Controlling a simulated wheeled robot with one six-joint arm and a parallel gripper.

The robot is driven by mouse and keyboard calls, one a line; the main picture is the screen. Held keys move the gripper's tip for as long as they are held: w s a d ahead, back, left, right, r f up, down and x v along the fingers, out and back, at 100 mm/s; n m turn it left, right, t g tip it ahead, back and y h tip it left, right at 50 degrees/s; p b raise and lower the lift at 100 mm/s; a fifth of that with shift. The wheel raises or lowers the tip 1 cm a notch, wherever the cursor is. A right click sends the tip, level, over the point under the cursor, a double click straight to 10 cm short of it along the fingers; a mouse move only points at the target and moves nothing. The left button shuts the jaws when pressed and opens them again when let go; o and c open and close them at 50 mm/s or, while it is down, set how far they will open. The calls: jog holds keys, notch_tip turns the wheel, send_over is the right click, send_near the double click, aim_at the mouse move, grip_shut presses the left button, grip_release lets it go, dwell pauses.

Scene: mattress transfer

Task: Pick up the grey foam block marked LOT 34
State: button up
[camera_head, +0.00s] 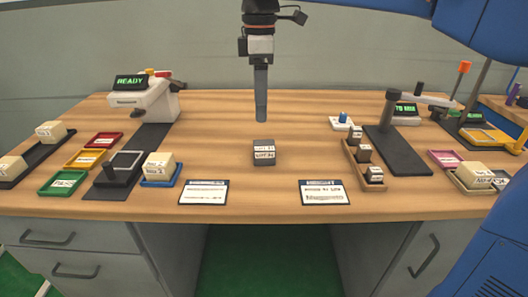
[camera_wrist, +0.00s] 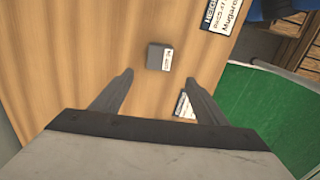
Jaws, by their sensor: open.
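The grey foam block (camera_head: 264,153) sits alone near the middle of the wooden table, with a white label on its top and front. The print on the label is too small to read surely. In the wrist view the block (camera_wrist: 158,57) lies beyond my fingertips, roughly midway between them. My gripper (camera_head: 261,112) hangs above the table over the block's far side, pointing down. In the wrist view my gripper (camera_wrist: 158,82) has its two fingers apart, with nothing between them.
Two printed cards (camera_head: 204,192) (camera_head: 325,192) lie at the table's front edge. A wooden rack (camera_head: 356,160) with small dark blocks stands right. A READY device (camera_head: 146,97) and coloured trays (camera_head: 63,183) with cream blocks stand left. Table around the grey block is clear.

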aim_at(264, 145)
notch_tip(264, 145, down, 8)
jog(key=shift+f, duration=0.1)
jog(key=shift+w+d+f, duration=0.1)
jog(key=shift+d+f, duration=0.15)
jog(key=shift+f, duration=1.1)
jog(key=shift+w+d+f, duration=0.1)
jog(key=shift+d+f, duration=0.1)
jog(key=shift+f, duration=1.1)
jog(key=c, duration=1.1)
